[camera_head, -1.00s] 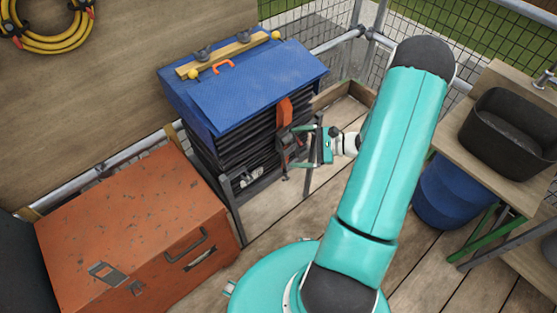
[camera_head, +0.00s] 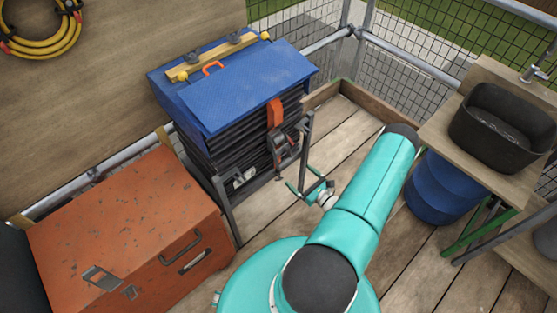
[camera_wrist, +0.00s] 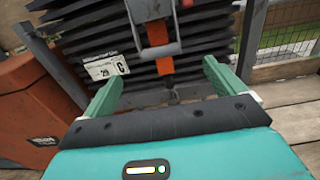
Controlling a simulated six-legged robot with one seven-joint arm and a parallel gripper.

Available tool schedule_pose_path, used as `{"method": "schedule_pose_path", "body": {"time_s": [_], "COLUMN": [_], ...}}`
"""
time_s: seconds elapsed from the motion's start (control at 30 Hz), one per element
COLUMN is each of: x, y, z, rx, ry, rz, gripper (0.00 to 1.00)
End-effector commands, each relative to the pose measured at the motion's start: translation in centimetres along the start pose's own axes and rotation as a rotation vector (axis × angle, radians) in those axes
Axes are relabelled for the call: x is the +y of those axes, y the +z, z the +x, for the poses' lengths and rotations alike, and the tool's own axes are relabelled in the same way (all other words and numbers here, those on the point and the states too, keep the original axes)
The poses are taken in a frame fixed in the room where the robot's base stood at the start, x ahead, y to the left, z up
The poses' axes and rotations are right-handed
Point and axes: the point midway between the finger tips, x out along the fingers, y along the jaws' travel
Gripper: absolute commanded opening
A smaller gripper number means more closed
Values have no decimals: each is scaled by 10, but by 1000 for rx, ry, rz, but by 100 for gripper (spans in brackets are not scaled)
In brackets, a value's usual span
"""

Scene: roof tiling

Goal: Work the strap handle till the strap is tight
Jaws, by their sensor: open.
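The orange strap (camera_head: 274,112) runs down the front of a stack of dark tiles (camera_head: 245,148) under a blue cover. The grey metal ratchet with its handle (camera_head: 283,150) sits on the strap at the stack's front. In the wrist view the grey handle (camera_wrist: 148,10) is at the top, partly cut off, with orange strap (camera_wrist: 157,33) inside and below it. My gripper (camera_head: 309,186) is open and empty, below and to the right of the ratchet. In the wrist view its green fingers (camera_wrist: 162,76) stand apart, below the handle and not touching it.
A rusty orange toolbox (camera_head: 120,230) stands left of the stack. Grey posts (camera_head: 227,208) flank the stack. A blue barrel (camera_head: 440,188) and a bench with a black basin (camera_head: 505,130) are at right. Plank floor (camera_head: 345,140) is free behind my gripper.

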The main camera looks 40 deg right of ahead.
Motion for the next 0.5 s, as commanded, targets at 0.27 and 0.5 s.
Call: {"method": "schedule_pose_path", "body": {"time_s": [0.27,0.5], "x": [1,3], "y": [0,0], "z": [56,101], "rx": [-2,-1], "ry": [4,7], "rz": [-2,-2], "gripper": [95,95]}}
